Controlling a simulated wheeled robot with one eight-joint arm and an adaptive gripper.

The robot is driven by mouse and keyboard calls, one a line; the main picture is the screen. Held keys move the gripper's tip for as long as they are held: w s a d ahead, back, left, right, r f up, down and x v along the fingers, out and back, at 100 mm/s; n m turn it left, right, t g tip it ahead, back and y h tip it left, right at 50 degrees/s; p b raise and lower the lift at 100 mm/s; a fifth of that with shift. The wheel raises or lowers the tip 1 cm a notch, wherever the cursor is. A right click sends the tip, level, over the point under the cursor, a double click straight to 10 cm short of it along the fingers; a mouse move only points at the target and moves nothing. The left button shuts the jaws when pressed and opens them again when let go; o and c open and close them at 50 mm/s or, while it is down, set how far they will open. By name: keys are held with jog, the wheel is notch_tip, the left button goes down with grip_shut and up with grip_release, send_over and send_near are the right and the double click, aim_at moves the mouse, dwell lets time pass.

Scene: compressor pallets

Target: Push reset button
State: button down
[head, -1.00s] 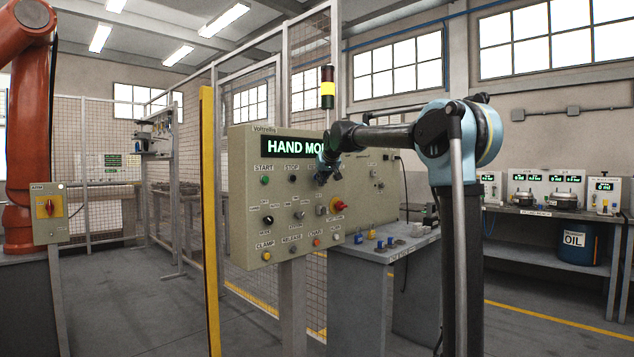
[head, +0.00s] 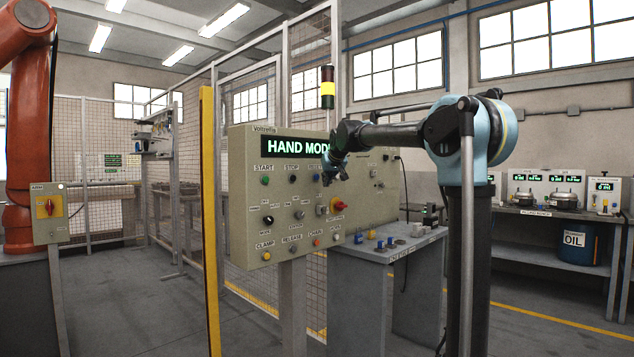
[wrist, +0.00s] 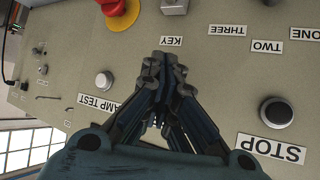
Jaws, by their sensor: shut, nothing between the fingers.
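The beige control panel (head: 245,215) stands at centre in the head view, with a lit display reading "HAND MOD", its end covered by my arm. The reset button (head: 316,179) is small and blue, under a partly covered "RESE..." label, right of the black stop button (head: 293,179). My gripper (head: 335,174) is shut and empty, in front of the panel just right of the reset button in the picture. In the wrist view the panel is upside down; my gripper (wrist: 164,68) points at it between STOP (wrist: 276,112) and LAMP TEST (wrist: 105,80). The reset button is not visible there.
A red emergency knob (head: 337,204) sits on the panel below my gripper, and it also shows in the wrist view (wrist: 122,12). A yellow post (head: 208,220) stands left of the panel. A grey bench (head: 365,258) with small parts stands to the right.

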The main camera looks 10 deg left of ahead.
jog(key=s+d, duration=0.1)
jog(key=d, duration=0.1)
jog(key=s+d, duration=0.2)
dwell(0.4)
jog(key=shift+s, duration=0.1)
dwell(0.6)
jog(key=s+d+f+m+g+h, duration=0.1)
jog(key=s+d+f+g, duration=0.1)
jog(key=s+d+f, duration=0.95)
jog(key=s+d+f+m+g+h, duration=0.1)
jog(key=s+d+f+g+h, duration=0.1)
jog(key=s+d+f, duration=0.9)
jog(key=s+d+f+m+g, duration=0.1)
jog(key=s+f+g, duration=0.1)
jog(key=s+f, duration=0.8)
jog(key=s+d+f+m+g, duration=0.1)
jog(key=s+d+f, duration=0.1)
jog(key=s+f, duration=0.9)
jog(key=s, duration=0.6)
jog(key=shift+s+f+g+h, duration=0.15)
jog(key=shift+s+g+h, duration=0.1)
jog(key=shift+g+h, duration=0.15)
